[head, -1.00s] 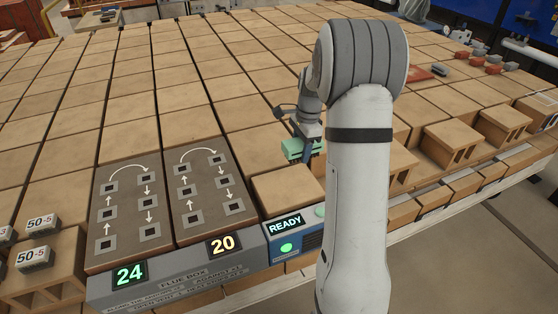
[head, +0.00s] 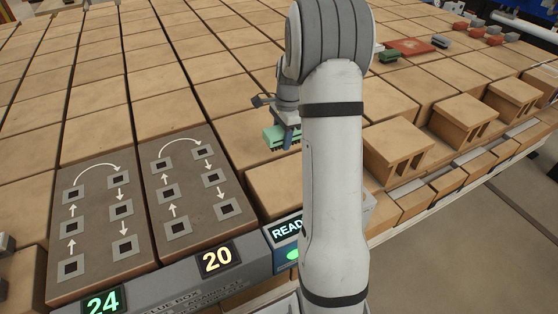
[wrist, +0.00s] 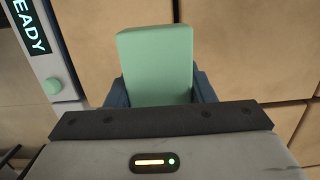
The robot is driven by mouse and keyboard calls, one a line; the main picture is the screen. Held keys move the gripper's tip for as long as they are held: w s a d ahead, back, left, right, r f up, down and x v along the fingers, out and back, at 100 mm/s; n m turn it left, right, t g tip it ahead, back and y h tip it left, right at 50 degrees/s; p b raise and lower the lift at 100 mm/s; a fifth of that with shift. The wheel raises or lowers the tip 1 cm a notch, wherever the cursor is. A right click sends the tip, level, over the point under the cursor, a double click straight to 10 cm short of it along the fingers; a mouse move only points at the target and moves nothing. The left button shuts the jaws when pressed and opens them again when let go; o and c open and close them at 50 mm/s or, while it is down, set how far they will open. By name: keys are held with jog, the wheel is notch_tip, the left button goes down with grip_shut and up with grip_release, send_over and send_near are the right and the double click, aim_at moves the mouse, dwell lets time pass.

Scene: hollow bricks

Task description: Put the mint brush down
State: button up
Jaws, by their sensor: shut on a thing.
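The mint brush (head: 280,137) is a mint-green block with a dark underside, held in my gripper (head: 289,138) over the tan bricks, behind the READY panel. In the wrist view the brush's mint top (wrist: 156,62) fills the middle, with a blue-grey finger on either side of it. My gripper is shut on it. My arm hides part of the area to the right in the head view. I cannot tell whether the brush touches the brick below.
Two grey plates with arrows (head: 190,190) lie to the left. Hollow bricks (head: 463,117) stand to the right.

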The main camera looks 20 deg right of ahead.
send_over(279, 163)
jog(key=f, duration=0.4)
jog(key=shift+d+f+p, duration=0.2)
jog(key=shift+f+p, duration=0.1)
jog(key=shift+s+f+p, duration=0.1)
jog(key=shift+f+p, duration=0.2)
jog(key=shift+f, duration=1.45)
jog(key=shift+f, duration=0.1)
jog(key=o, duration=1.1)
jog(key=shift+o, duration=0.2)
